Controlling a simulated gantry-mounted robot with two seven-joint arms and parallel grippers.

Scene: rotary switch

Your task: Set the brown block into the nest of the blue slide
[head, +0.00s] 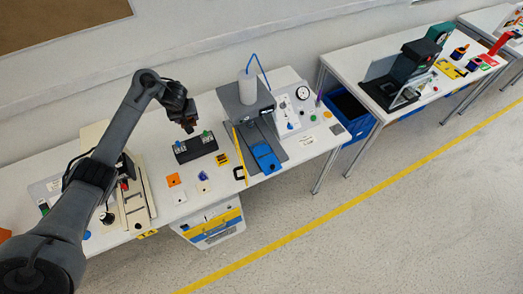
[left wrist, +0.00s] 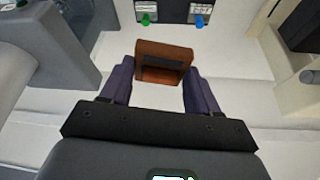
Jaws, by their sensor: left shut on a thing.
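My left gripper (head: 188,124) hangs above the white table, just over the back of a black box. In the left wrist view its two purple fingers (left wrist: 158,85) are shut on the brown block (left wrist: 165,52), which has a dark recess in its near face. The blue slide (head: 267,161) lies on a grey base, to the right of the gripper and nearer the front edge of the table. The block is apart from the slide. The slide's nest is too small to make out clearly. My right gripper is not in view.
The black box (head: 195,149) with two knobs stands below the gripper. A grey press-like machine (head: 244,103) with a white cylinder and a yellow side panel (head: 239,150) rises beside the slide. A gauge panel (head: 297,112) stands at right. Small orange and white pieces lie in front of the box.

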